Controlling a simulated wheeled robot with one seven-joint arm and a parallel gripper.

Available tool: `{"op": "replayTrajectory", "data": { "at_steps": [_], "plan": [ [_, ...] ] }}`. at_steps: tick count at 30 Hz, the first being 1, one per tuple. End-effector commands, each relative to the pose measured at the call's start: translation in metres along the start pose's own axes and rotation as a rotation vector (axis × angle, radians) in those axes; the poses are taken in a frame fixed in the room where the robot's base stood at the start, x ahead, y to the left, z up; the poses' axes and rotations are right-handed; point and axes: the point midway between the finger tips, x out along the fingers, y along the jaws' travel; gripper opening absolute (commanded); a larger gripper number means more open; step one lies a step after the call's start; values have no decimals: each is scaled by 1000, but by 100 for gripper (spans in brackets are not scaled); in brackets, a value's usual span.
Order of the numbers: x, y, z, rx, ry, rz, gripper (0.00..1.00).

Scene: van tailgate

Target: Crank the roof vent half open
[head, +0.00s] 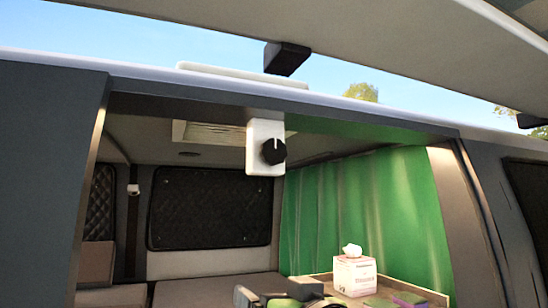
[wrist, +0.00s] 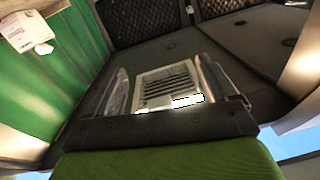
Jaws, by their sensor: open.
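The crank is a black round knob (head: 274,151) with a pointer on a white plate (head: 265,132), fixed to the top edge of the van's opening in the head view. The roof vent (head: 208,134) is a pale louvred panel in the ceiling behind it, to the left. The wrist view is upside down and shows the vent (wrist: 168,85) between my fingers. My gripper (wrist: 161,78) is open and empty. Part of it (head: 275,298) shows at the bottom of the head view, well below the knob and apart from it. I cannot pick out the knob in the wrist view.
A green curtain (head: 370,205) hangs on the right inside. A tissue box (head: 355,275) stands on a counter (head: 432,295) near a purple item (head: 409,298). The raised tailgate (head: 400,35) overhangs above. Air between my gripper and the knob looks clear.

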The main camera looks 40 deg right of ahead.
Motion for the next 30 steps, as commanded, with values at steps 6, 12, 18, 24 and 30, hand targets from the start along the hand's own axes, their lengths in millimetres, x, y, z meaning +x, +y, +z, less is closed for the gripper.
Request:
{"op": "replayTrajectory", "data": {
  "at_steps": [6, 12, 18, 24, 30],
  "plan": [
    [-21, 28, -160, -110, 360, 44, 86],
    [-20, 28, -185, -144, 424, 38, 86],
    [21, 28, -204, -142, 420, 37, 86],
    [66, 27, -226, -141, 421, 36, 86],
    [100, 26, -244, -142, 424, 37, 86]
  ]
}}
